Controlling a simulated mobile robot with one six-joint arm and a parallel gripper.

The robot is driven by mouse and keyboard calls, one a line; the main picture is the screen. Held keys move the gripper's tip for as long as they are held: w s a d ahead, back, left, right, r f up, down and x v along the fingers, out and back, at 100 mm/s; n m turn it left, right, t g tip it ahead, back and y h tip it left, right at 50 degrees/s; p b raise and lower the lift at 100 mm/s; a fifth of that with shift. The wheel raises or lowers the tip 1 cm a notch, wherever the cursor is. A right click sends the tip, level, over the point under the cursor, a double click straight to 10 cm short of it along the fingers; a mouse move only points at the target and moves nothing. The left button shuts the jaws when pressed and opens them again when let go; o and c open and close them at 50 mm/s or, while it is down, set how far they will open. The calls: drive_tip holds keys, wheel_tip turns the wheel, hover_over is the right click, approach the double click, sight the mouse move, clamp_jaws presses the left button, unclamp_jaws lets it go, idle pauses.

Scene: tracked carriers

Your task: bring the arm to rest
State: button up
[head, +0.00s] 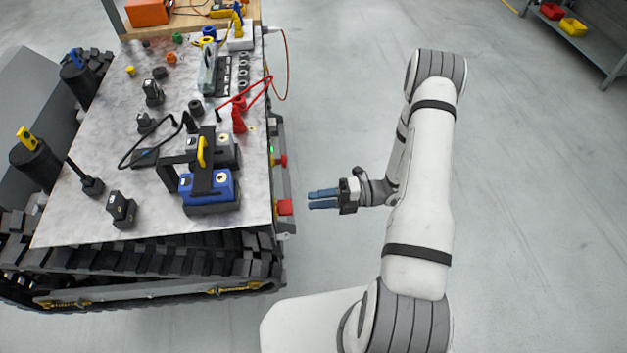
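My gripper (312,199) has two blue fingers that point left, toward the carrier. A narrow gap shows between the fingers, and nothing is held in it. It hangs over bare floor, just right of the carrier's right edge, and touches nothing that I can see. My white arm rises from the bottom of the view, bends at the top right and comes back down to the gripper.
The tracked carrier (75,222) stands at left with a marbled top. On it are a blue-and-black block (210,190), red connectors (239,115), cables and several small parts. Red knobs (285,207) stick out on its right side. A shelf (590,45) stands far right. Floor between is clear.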

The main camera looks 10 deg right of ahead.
drive_tip(key=s+d+r+m+h, duration=0.1)
drive_tip(key=s+r+m+h, duration=0.3)
drive_tip(key=r+m, duration=0.6)
drive_tip(key=s+d+r+m+t+h+p, duration=0.1)
drive_tip(key=s+r+m+h, duration=0.3)
drive_tip(key=r+m+h, duration=0.4)
drive_tip(key=s+d+r+m+t+h, duration=0.1)
drive_tip(key=s+r+m+h, duration=0.3)
drive_tip(key=r+m, duration=0.8)
drive_tip(key=d+m+h, duration=0.1)
drive_tip(key=m+h, duration=0.1)
drive_tip(key=m, duration=0.3)
drive_tip(key=shift+s+d+m, duration=0.3)
drive_tip(key=shift+s+d, duration=0.1)
